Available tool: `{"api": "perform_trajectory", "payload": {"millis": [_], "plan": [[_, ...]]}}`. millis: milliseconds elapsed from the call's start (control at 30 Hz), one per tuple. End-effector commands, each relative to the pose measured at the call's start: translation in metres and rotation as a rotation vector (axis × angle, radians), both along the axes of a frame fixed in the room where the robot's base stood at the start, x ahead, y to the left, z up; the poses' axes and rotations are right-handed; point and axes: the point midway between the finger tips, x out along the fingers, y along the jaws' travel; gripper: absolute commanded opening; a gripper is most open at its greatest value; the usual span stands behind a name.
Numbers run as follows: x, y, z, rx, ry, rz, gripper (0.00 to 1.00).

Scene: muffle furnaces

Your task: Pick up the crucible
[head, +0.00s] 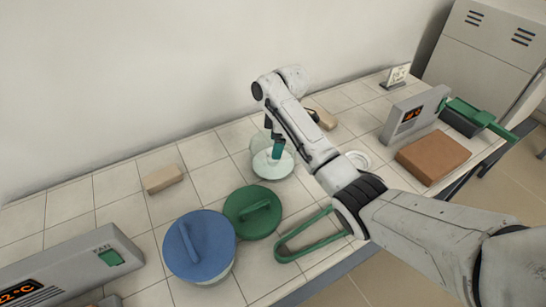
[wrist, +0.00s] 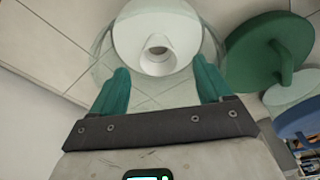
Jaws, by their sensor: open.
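The crucible (wrist: 157,50) looks like a small white cup with a round grey opening. It stands on a white round plate (wrist: 182,32) inside a clear glass bowl. The glass bowl (head: 259,170) also shows in the head view, where my gripper hides the crucible or it is too small to make out. My gripper (wrist: 162,80) is open, with its two green fingers apart and nothing between them. In the wrist view the crucible lies beyond the fingertips, roughly centred between them. In the head view my gripper (head: 277,147) points down over the bowl.
A green lid (head: 250,213) and a blue-lidded vessel (head: 200,245) stand close to the bowl. Green tongs (head: 308,235) lie at the front. A brown brick (head: 432,156) and a grey control box (head: 413,115) are at right. Tan blocks (head: 163,178) lie near the wall.

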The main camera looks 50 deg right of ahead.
Motion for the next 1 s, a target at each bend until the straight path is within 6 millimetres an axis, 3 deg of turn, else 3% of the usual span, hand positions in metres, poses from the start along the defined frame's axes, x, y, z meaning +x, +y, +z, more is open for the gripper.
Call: {"api": "perform_trajectory", "payload": {"millis": [400,700,1000], "plan": [[0.009,0.005,-0.047,0.0,0.001,0.0,0.78],[0.009,0.005,-0.052,0.0,0.0,0.0,0.78],[0.009,0.005,-0.052,0.0,0.0,0.0,0.5]]}}
